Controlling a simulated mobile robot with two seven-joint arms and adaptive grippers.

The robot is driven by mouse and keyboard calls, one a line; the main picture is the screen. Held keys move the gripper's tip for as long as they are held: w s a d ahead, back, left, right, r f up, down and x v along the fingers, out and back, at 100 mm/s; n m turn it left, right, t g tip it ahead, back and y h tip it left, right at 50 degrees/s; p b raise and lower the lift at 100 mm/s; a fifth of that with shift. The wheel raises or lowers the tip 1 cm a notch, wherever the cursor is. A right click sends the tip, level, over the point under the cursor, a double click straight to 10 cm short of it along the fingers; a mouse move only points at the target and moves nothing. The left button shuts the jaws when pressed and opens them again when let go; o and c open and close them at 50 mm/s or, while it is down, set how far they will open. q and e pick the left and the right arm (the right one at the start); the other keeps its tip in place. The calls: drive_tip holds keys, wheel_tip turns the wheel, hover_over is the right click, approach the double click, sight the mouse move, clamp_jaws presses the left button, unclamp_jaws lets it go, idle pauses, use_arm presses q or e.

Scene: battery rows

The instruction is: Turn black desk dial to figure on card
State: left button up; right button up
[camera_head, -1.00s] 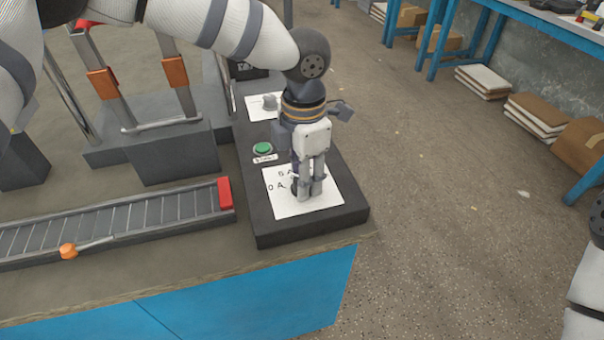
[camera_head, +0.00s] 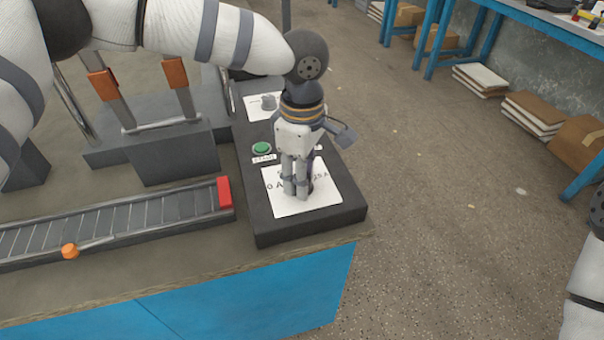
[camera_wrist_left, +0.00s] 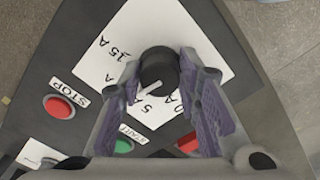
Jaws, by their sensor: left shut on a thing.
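The black dial (camera_wrist_left: 158,70) stands on a white scale plate (camera_head: 329,197) marked in amps. In the left wrist view its white pointer line aims down-left, close beside the "5 A" mark; "15 A" and a partly hidden "A" mark lie further left, "0 A" at lower right. My left gripper (camera_head: 297,194) points straight down over the plate, shut on the dial; its two fingers (camera_wrist_left: 160,72) flank the dial. In the head view the fingers hide most of the dial. I cannot make out a card with a target figure. My right gripper is out of view.
The dark console (camera_head: 262,226) also bears a green START button (camera_head: 261,148) and a grey knob on a second white plate (camera_head: 252,108). A red STOP button (camera_wrist_left: 59,107) shows in the wrist view. A slatted track (camera_head: 120,223) with a red end block lies left.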

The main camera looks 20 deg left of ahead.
use_arm(q)
drive_tip(key=m, duration=0.5)
drive_tip(key=shift+f+m, duration=0.1)
drive_tip(key=shift+m, duration=0.2)
drive_tip(key=m, duration=0.5)
drive_tip(key=shift+s+m, duration=0.1)
drive_tip(key=shift+m, duration=0.3)
drive_tip(key=o, duration=1.1)
drive_tip(key=shift+o, duration=0.2)
wheel_tip(320, 180, up, 12)
